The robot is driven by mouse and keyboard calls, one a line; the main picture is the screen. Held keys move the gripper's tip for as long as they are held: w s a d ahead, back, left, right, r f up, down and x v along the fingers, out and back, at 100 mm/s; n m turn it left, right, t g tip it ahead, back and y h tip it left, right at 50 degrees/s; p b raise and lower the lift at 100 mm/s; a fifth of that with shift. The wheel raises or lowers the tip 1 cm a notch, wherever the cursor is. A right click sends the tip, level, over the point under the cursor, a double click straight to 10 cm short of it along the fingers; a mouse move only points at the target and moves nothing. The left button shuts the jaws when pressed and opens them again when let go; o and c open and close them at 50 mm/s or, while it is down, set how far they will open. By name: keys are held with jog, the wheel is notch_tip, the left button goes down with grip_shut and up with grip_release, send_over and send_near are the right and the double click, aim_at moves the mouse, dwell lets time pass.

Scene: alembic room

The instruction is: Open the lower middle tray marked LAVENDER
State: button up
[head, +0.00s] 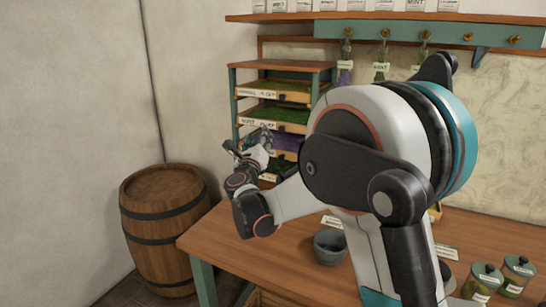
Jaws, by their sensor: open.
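A wooden tray rack with teal posts (233,104) stands at the back of the bench. Its third tray down holds purple lavender (287,142). My gripper (248,141) is open in front of the rack's left side, at about the height of the lavender tray. It covers that tray's front left part and any label there. I cannot tell whether it touches the tray. No held object shows in the gripper. My arm hides the rack's right side.
Two labelled trays (257,93) sit above the lavender and a green-filled tray (284,168) below. A grey mortar (329,247) and green jars (483,282) stand on the wooden bench (290,262). A barrel (165,215) stands left of the bench. Herb bundles hang at the back.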

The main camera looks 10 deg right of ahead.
notch_tip(320, 180, down, 14)
jog(key=w+d+m+g+h+p, duration=0.15)
jog(key=m+g+h, duration=0.35)
jog(key=m, duration=0.5)
jog(key=b+x, duration=0.3)
jog(key=x, duration=1)
jog(key=shift+w+r+b, duration=0.3)
jog(key=shift+w, duration=0.2)
jog(key=shift+s+a, duration=0.1)
grip_shut()
